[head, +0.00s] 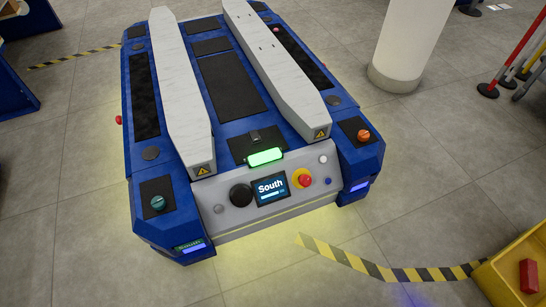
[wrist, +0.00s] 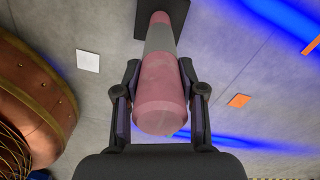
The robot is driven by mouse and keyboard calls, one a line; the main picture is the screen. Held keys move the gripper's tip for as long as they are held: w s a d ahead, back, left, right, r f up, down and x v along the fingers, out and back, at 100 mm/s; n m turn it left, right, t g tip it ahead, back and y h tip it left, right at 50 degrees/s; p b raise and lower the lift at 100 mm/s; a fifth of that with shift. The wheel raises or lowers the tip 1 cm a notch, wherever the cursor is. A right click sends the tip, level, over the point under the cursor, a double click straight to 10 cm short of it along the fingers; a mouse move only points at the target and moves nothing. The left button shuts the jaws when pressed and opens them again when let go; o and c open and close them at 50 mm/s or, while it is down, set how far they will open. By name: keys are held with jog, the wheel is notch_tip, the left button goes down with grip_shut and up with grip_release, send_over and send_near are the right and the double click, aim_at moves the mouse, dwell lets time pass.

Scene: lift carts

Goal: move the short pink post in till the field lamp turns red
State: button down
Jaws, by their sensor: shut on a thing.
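The short pink post (wrist: 160,100) fills the middle of the wrist view. It has a pink end close to the camera, a grey band and a dark square base (wrist: 185,18) at the top. My gripper (wrist: 159,68) is shut on it, with one dark finger on each side. A blue lift cart (head: 228,205) stands in the head view, with a lit green lamp (head: 265,157) on its front. I cannot tell whether this is the field lamp. The post and my gripper are not visible in the head view.
A white column (head: 408,40) stands behind the cart at right, near red and yellow posts. A yellow bin (head: 515,265) with a red block is at lower right. Striped tape (head: 385,270) crosses the floor. A brown rounded object (wrist: 35,95) is left in the wrist view.

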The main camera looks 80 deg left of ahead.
jog(key=shift+a, duration=0.1)
jog(key=shift+s+a+p, duration=0.3)
jog(key=shift+a+p, duration=0.15)
jog(key=shift+a, duration=0.45)
jog(key=shift+s+a+p, duration=0.25)
jog(key=shift+a+p, duration=0.15)
jog(key=shift+a, duration=0.5)
dwell(0.5)
jog(key=shift+s+a+p, duration=0.3)
jog(key=shift+a+p, duration=0.15)
jog(key=shift+a, duration=0.55)
jog(key=shift+s+a+p, duration=0.3)
jog(key=shift+a+p, duration=0.1)
jog(key=shift+a, duration=0.7)
jog(key=shift+s+a+p, duration=0.3)
jog(key=shift+a+p, duration=0.1)
jog(key=shift+a, duration=0.5)
jog(key=shift+s+a+p, duration=0.3)
jog(key=shift+a+p, duration=0.1)
jog(key=shift+a, duration=0.45)
dwell(0.3)
jog(key=shift+s+a+p, duration=0.3)
jog(key=shift+a+p, duration=0.05)
jog(key=shift+a, duration=0.6)
jog(key=shift+s+a+p, duration=0.25)
jog(key=shift+a+p, duration=0.05)
jog(key=shift+a, duration=0.65)
